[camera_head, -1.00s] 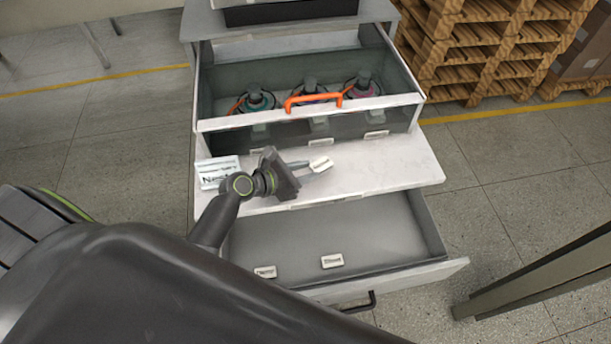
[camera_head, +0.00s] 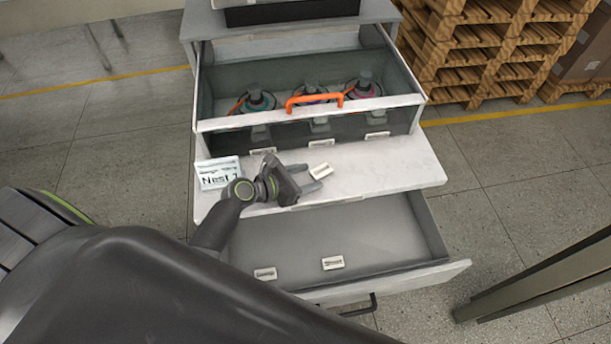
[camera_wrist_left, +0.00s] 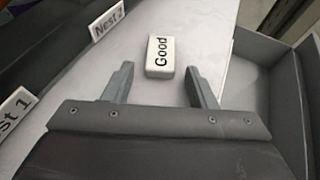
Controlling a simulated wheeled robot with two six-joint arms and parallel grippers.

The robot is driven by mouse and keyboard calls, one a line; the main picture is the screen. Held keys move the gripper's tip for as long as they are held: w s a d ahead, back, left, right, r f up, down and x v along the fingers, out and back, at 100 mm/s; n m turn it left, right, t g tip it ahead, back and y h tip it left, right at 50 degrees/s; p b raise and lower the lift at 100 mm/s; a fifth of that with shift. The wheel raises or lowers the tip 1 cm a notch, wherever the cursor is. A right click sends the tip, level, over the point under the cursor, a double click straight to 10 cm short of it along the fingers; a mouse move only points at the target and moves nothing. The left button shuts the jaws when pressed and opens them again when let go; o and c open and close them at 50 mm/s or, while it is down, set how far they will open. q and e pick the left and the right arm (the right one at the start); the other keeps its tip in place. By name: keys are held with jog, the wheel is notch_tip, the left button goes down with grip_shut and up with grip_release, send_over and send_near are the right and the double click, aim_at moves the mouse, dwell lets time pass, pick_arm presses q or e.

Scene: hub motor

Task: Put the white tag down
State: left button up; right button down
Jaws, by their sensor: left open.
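The white tag (camera_head: 321,171) is a small block that reads "Good" in the left wrist view (camera_wrist_left: 160,57). It appears to lie flat on the white shelf (camera_head: 395,165) of the cabinet. My left gripper (camera_head: 311,176) is low over the shelf, open and empty. In the left wrist view its two fingertips (camera_wrist_left: 159,82) stand apart, and the tag lies just beyond the gap between them. My right gripper is not in view.
Below, an open grey drawer (camera_head: 345,235) holds two white tags (camera_head: 332,263). The shelf's right side is clear.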

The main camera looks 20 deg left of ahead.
pick_arm(q)
jog(key=shift+r, duration=0.25)
jog(key=v, duration=1.2)
jog(key=shift+f, duration=0.15)
